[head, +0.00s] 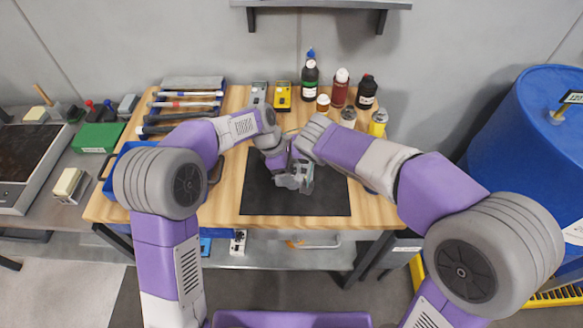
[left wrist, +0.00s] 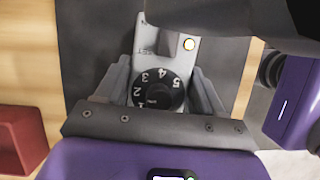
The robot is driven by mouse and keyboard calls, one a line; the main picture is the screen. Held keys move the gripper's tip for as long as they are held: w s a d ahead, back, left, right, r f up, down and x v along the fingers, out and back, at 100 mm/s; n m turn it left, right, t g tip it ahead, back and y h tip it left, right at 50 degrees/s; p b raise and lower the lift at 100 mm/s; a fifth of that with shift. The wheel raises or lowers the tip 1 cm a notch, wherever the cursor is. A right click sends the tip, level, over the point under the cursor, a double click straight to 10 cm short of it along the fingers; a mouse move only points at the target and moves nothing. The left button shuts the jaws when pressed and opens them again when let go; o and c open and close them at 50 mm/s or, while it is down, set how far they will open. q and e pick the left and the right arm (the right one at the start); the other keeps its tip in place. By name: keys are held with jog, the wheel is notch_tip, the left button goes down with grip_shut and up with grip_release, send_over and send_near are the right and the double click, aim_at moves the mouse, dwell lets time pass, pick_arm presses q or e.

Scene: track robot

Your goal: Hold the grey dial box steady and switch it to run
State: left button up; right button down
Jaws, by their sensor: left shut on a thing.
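The grey dial box (left wrist: 146,66) stands between the two fingers of my left gripper (left wrist: 160,80) in the left wrist view. Its black dial (left wrist: 158,90) carries white numbers, and a small bright round spot (left wrist: 189,44) shows near its upper edge. My left gripper is shut on the box, with a finger along each side. In the head view the left gripper (head: 286,181) is low over the dark mat, and the box is mostly covered there. My right arm reaches in from the right to the same spot; a dark part crosses the top of the left wrist view, and its fingertips are not clear.
The dark mat (head: 258,200) lies on the wooden table (head: 375,212). Bottles, including a red-brown one (head: 339,90), stand at the back right. A blue barrel (head: 525,150) is at right.

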pick_arm(q)
jog(key=o, duration=1.5)
jog(key=shift+r, duration=0.1)
